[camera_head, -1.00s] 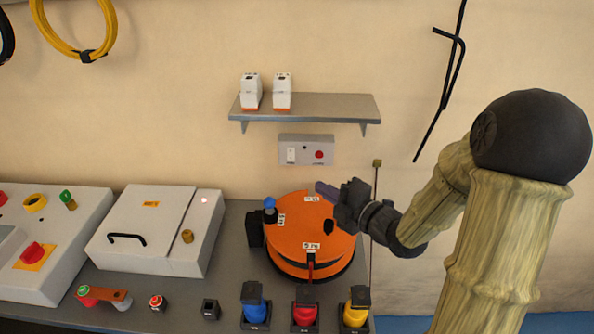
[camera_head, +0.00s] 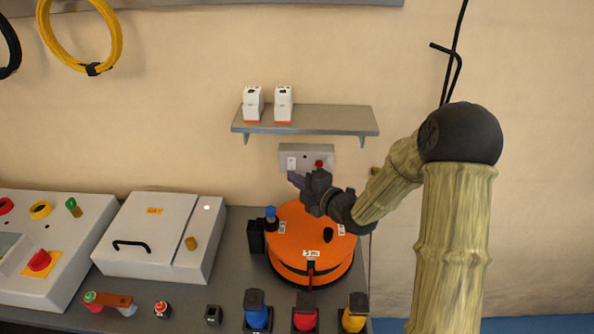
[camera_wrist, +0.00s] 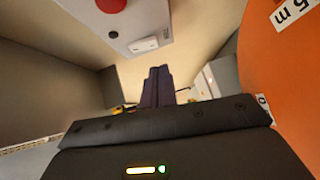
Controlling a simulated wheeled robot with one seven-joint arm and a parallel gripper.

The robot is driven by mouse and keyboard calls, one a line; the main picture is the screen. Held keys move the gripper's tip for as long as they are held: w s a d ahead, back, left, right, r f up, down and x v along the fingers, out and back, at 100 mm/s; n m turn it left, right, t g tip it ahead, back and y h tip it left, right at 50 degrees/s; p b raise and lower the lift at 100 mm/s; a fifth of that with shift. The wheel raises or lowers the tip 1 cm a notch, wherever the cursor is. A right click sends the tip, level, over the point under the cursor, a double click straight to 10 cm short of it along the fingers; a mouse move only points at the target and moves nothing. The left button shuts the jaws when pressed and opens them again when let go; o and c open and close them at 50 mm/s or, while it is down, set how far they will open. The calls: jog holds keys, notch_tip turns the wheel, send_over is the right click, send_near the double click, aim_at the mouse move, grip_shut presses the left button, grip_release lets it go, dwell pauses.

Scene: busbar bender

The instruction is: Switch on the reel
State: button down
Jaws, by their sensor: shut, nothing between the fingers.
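The orange reel (camera_head: 295,228) sits on the grey bench below the shelf, with a "5 m" label and a black hole in its top. A grey wall box (camera_head: 320,152) above it carries a white rocker switch (camera_head: 291,164) and a red button (camera_head: 319,164). My gripper (camera_head: 293,179) is shut and empty, its tips just below the white switch in the head view; contact cannot be told. In the wrist view, the shut fingers (camera_wrist: 158,76) point away from me.
A shelf (camera_head: 305,118) with two white devices hangs above the wall box. A white cabinet (camera_head: 150,235) stands left of the reel.

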jog(key=shift+w+d+f+p, duration=0.1)
jog(key=shift+w+p, duration=0.05)
jog(key=shift+w, duration=0.45)
jog(key=shift+w+f+p, duration=0.1)
jog(key=shift+w+p, duration=0.05)
jog(key=shift+w, duration=0.45)
jog(key=shift+w+d+b, duration=0.1)
jog(key=shift+w+b, duration=0.1)
jog(key=shift+b, duration=0.15)
jog(key=shift+s+a, duration=0.2)
jog(key=shift+s+d, duration=0.3)
jog(key=shift+d, duration=0.15)
jog(key=b+v, duration=0.3)
jog(key=v, duration=1.3)
jog(key=shift+b, duration=0.4)
jog(key=shift+s+d, duration=0.15)
